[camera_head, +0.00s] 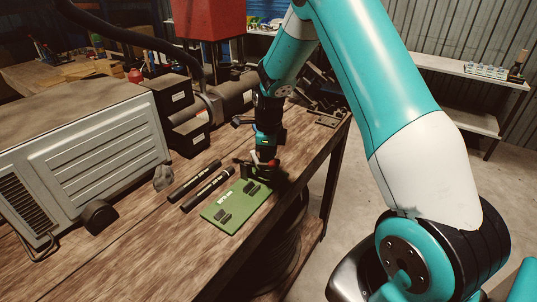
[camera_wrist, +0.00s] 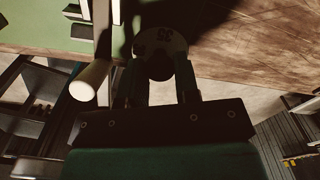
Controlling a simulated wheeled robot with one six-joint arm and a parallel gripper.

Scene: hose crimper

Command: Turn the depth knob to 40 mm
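In the wrist view a pale round dial face (camera_wrist: 172,38) with dark numerals shows just beyond my fingertips. The marks look like "30", but they are dim and partly shaded. A dark rounded knob (camera_wrist: 159,67) sits between the two fingers of my gripper (camera_wrist: 160,75). The fingers stand apart on either side of it; shadow hides whether they touch it. In the head view my gripper (camera_head: 262,170) points down near the bench's right edge, by the far end of the green mat. The dial and knob are not clear there.
A pale cylinder (camera_wrist: 88,82) stands close left of my fingers in the wrist view. The green mat (camera_head: 222,214) carries small dark pieces. Two black rods (camera_head: 208,190) lie beside it. A grey crimper-like cabinet (camera_head: 90,140) and black boxes (camera_head: 187,137) stand left.

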